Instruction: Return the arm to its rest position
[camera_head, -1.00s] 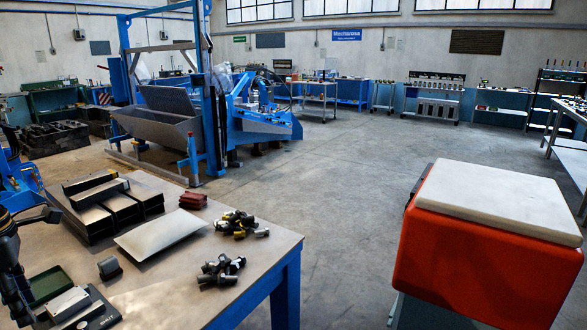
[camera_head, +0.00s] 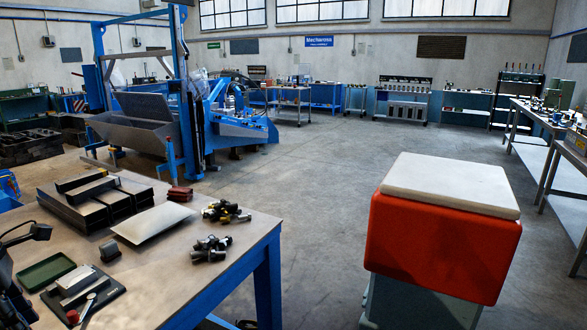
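A dark part of my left arm shows at the left edge, and my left gripper (camera_head: 28,236) appears there as a dark, partly cut-off shape over the table's left side. I cannot make out whether its fingers are open or shut, and no held object is visible. My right arm and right gripper are not in view. The worktable (camera_head: 185,285) with blue legs lies below and to the right of the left gripper.
On the table are dark metal frames (camera_head: 95,200), a pale plate (camera_head: 153,222), dark fittings (camera_head: 211,248), brass-and-black fittings (camera_head: 226,211), a green tray (camera_head: 46,271) and a scale-like device (camera_head: 82,290). A red box (camera_head: 440,240) with a white top stands right; open floor lies between.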

